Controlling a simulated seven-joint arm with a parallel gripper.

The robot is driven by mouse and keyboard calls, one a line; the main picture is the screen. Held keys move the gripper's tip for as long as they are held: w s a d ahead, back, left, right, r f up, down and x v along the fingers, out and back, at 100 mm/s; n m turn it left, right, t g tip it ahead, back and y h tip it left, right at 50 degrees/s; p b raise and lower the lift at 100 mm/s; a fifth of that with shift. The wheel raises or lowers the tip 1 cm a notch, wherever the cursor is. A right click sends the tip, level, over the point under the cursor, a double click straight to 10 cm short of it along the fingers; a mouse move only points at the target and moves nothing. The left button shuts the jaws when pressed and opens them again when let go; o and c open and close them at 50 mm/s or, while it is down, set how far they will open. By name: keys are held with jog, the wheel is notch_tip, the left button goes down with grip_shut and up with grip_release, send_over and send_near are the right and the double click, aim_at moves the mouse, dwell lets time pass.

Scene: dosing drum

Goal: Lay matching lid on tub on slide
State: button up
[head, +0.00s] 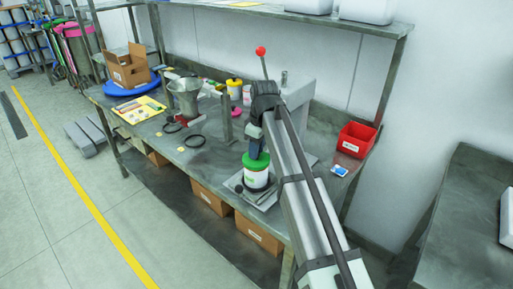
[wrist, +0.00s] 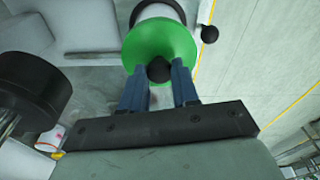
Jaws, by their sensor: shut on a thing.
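My gripper (wrist: 159,88) is shut on the black knob (wrist: 158,71) of a green lid (wrist: 160,42), with one blue finger on each side. The tub stands upright on the grey metal slide (head: 268,201) at the bench's front. In the wrist view the white tub (wrist: 158,12) shows only partly behind the lid.
A steel hopper (head: 184,97), black rings (head: 195,141) and a yellow-lidded tub (head: 234,86) are left on the bench. A red-knobbed lever (head: 261,51) rises behind my gripper. A red bin (head: 356,140) is at the right. A black ball knob (wrist: 209,34) stands beside the tub.

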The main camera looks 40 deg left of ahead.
dwell(0.4)
jog(key=o, duration=1.1)
jog(key=shift+o, duration=0.4)
jog(key=o, duration=0.7)
jog(key=shift+r, duration=3.45)
